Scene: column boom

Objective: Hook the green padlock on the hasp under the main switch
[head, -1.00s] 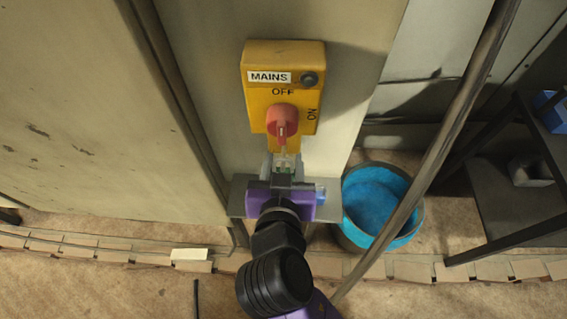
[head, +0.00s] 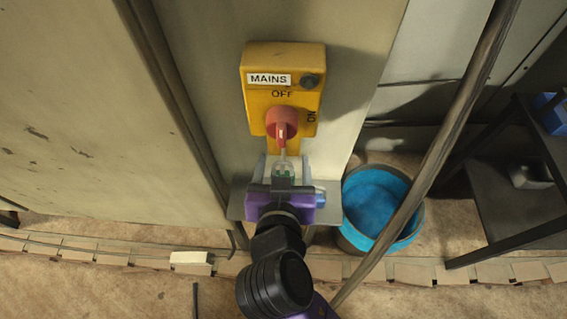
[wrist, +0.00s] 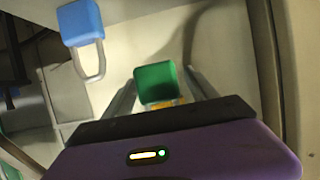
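The yellow main switch box (head: 282,75) is on a pale column, with a red knob (head: 281,122) low on its front. The green padlock (head: 285,170) is just below the knob, its pale shackle up against the knob's lower part. I cannot tell if the shackle passes through the hasp, which is not clearly visible. My gripper (head: 284,164) is below the box, its fingers on both sides of the padlock body. In the wrist view the green padlock (wrist: 155,83) is between the fingertips, with a small gap at the right finger. The gripper looks open around it.
A grey shelf (head: 238,197) is under my gripper. A blue padlock (wrist: 80,22) shows in the wrist view, and its edge shows right of my gripper. A slanted pole (head: 440,150) crosses at the right, in front of a blue bucket (head: 375,205). A dark rack (head: 515,190) stands far right.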

